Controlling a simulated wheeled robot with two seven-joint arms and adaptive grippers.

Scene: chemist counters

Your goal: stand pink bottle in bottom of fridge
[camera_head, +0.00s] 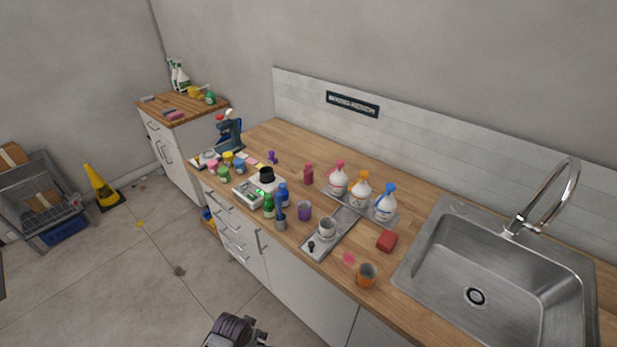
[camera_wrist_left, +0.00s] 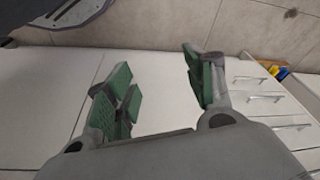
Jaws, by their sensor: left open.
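A small dark pink bottle (camera_head: 308,174) stands upright on the wooden counter, near the back, left of the spray-type bottles. A white bottle with a pink top (camera_head: 338,181) stands just right of it. No fridge is recognisable in either view. My left gripper (camera_wrist_left: 160,92) shows in the left wrist view, open and empty, with green pads and white cabinet fronts behind it. In the head view only a dark part of my own arm shows at the bottom edge, well below the counter objects. My right gripper is out of view.
The counter (camera_head: 265,137) is crowded with cups, jars and bottles. A grey tray (camera_head: 315,252) holds a cup, and a sink (camera_head: 475,297) is on the right. A yellow cone (camera_head: 99,186) and a cart (camera_head: 38,205) stand left. Most floor between is clear.

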